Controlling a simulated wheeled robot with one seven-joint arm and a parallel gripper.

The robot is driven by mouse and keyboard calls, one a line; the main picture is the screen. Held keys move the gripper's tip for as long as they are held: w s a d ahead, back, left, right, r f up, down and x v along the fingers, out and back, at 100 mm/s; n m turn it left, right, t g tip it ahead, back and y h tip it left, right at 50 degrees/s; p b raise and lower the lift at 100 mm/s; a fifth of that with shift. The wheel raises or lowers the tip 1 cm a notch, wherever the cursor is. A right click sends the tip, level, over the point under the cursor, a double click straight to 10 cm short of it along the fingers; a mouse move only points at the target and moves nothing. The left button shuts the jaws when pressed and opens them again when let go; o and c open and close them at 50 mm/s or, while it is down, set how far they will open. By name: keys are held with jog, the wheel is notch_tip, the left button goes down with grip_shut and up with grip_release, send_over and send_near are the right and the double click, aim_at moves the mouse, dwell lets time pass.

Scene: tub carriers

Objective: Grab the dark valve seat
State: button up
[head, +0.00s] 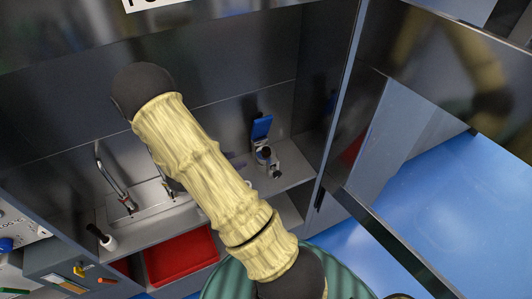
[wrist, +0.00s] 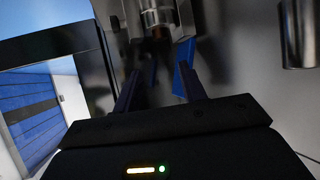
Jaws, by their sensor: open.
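My gripper (wrist: 158,84) is open in the wrist view, its two dark fingers apart with nothing held between them. In the head view my arm covers most of it; only a bit of dark finger (head: 236,160) shows beside the arm. A small dark and metallic piece (head: 275,171) stands on the counter to the right of the fingers; it may be the valve seat, but it is too small to be sure. In the wrist view a metal cylinder with a dark brownish end (wrist: 160,20) lies beyond the fingertips.
A blue upright piece (head: 262,128) with a metallic part (head: 264,155) below stands by the small piece; blue also shows behind the right finger (wrist: 182,76). A cabinet wall bounds the right side.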

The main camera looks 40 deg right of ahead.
jog(key=p, duration=0.3)
send_near(266, 150)
jog(key=x, duration=0.2)
jog(key=shift+d+f, duration=0.25)
jog(key=shift+d, duration=0.05)
jog(key=shift+w+d, duration=0.1)
jog(key=p+x, duration=0.3)
jog(key=x, duration=0.1)
jog(key=shift+w+d, duration=0.1)
jog(key=shift+d, duration=0.15)
jog(key=shift+d+f, duration=0.2)
jog(key=shift+f, duration=0.05)
jog(key=shift+w, duration=0.1)
grip_shut()
